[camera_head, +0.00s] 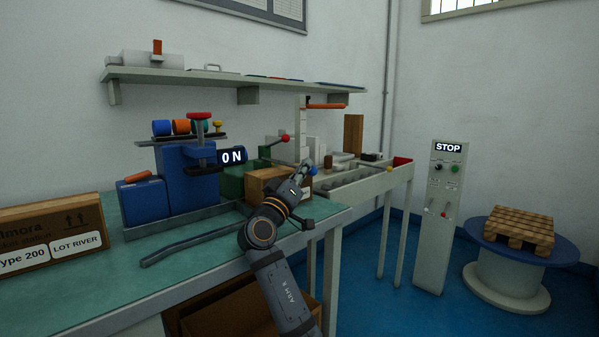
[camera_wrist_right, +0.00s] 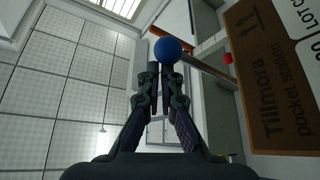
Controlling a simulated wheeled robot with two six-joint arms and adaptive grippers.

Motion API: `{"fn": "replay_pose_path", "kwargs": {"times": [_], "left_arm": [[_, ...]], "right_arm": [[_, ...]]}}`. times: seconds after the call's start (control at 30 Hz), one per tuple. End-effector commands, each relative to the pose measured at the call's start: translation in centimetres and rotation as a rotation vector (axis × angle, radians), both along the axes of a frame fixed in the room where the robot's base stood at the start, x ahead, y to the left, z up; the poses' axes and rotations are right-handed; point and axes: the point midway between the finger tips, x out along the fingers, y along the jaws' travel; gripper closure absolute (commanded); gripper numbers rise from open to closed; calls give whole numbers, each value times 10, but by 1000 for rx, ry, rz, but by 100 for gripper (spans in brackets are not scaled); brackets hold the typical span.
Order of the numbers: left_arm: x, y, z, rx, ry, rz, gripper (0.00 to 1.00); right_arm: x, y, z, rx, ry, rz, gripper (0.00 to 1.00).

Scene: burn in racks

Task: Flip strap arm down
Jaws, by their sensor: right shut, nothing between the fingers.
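My right gripper (camera_head: 302,180) reaches over the right end of the green bench. In the right wrist view its fingers (camera_wrist_right: 160,75) are shut with nothing between them. A blue ball knob (camera_wrist_right: 167,48) shows right at the fingertips; I cannot tell whether they touch it. The knob also shows in the head view (camera_head: 313,171), at the gripper's tip. A red-ball lever (camera_head: 286,138) rises behind the gripper. My left gripper is out of view.
A blue machine (camera_head: 187,178) with an ON sign (camera_head: 232,157) stands left of the gripper. A brown box (camera_head: 268,184) is close behind the gripper. A labelled carton (camera_head: 60,225) sits at far left. A STOP post (camera_head: 438,210) stands right. The bench front is mostly clear.

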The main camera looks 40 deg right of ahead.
Motion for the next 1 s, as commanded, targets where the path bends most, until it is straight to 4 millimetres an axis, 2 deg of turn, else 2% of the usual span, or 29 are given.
{"fn": "replay_pose_path", "kwargs": {"times": [0.03,0.17,0.4,0.6,0.77,1.0], "left_arm": [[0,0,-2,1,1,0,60],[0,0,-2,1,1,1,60],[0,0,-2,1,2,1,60],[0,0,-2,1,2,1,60],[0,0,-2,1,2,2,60],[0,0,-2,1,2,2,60]], "right_arm": [[0,1,-10,12,11,-6,100],[-5,17,-19,14,12,-2,100],[-24,64,-38,10,7,1,100],[-36,93,-48,3,3,1,100],[-40,102,-51,-2,2,0,100],[-40,103,-51,-4,0,-1,100]]}}
